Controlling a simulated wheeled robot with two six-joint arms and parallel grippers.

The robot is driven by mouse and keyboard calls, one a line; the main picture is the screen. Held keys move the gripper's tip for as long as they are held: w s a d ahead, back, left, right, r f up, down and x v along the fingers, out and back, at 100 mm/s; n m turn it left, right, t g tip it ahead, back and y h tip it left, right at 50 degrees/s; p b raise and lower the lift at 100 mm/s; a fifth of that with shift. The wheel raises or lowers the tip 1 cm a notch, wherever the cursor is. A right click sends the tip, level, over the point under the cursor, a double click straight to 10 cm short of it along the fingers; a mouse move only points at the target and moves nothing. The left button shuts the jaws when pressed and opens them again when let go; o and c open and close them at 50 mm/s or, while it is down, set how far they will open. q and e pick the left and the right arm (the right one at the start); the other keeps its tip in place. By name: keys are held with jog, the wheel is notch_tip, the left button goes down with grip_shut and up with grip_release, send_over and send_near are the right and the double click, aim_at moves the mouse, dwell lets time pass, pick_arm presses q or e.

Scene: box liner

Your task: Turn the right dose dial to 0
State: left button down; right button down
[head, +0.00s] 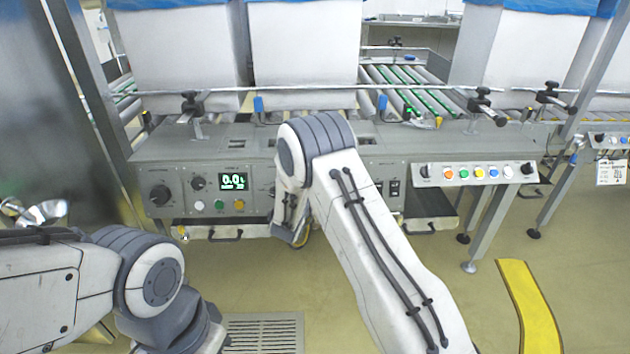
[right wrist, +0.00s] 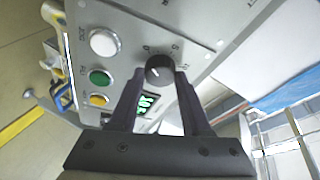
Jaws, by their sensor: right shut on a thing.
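In the right wrist view a small round black dial (right wrist: 157,66) with a white pointer line stands on a grey panel (right wrist: 203,52). My right gripper (right wrist: 159,78) is shut on this dial, one dark finger on each side. A green-lit display (right wrist: 148,103) shows partly behind the fingers; I cannot read its digits. In the head view my right arm hides the gripped dial and its display. My left gripper is out of view; only my left arm shows at lower left.
White, green and yellow buttons (right wrist: 100,77) sit close beside the gripped dial. In the head view, left of my right arm, are a large black knob (head: 160,195), a smaller knob (head: 198,183) and a display (head: 233,181) reading about 0.0. Lined boxes (head: 305,50) stand behind.

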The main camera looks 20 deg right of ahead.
jog(key=shift+s+d+f, duration=0.15)
jog(key=shift+d, duration=0.1)
dwell(0.3)
jog(key=shift+c, duration=1.8)
grip_release()
jog(key=shift+a, duration=0.1)
jog(key=p+v, duration=0.2)
jog(key=v, duration=0.8)
jog(key=shift+a+p, duration=0.15)
jog(key=shift+p, duration=0.25)
